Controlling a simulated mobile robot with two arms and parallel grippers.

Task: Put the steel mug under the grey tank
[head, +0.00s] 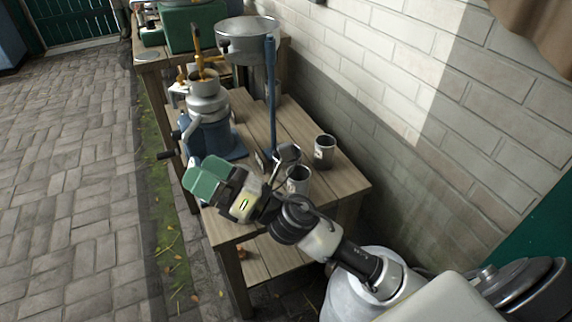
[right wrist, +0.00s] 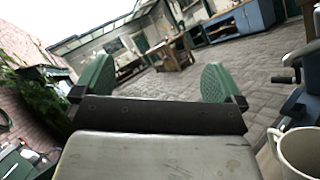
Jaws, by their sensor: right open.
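Three mug-like vessels stand close together on the wooden table: a grey one (head: 325,151) by the wall, a pale grey one (head: 298,181) nearer me, and a shiny metal one (head: 287,154) partly hidden behind my right arm. I cannot tell for certain which is the steel mug. The grey tank (head: 247,40) is a wide metal bowl high on a stand farther back. My right gripper (head: 206,180) is open and empty above the table's left edge, left of the mugs. A pale mug (right wrist: 301,152) shows beside it in the right wrist view. My left gripper is out of view.
A blue-based machine with a metal body (head: 208,103) and side crank stands left of the tank. A blue post (head: 271,95) rises between the tank and mugs. A brick wall (head: 400,90) bounds the right side. Open paving (head: 70,160) lies left.

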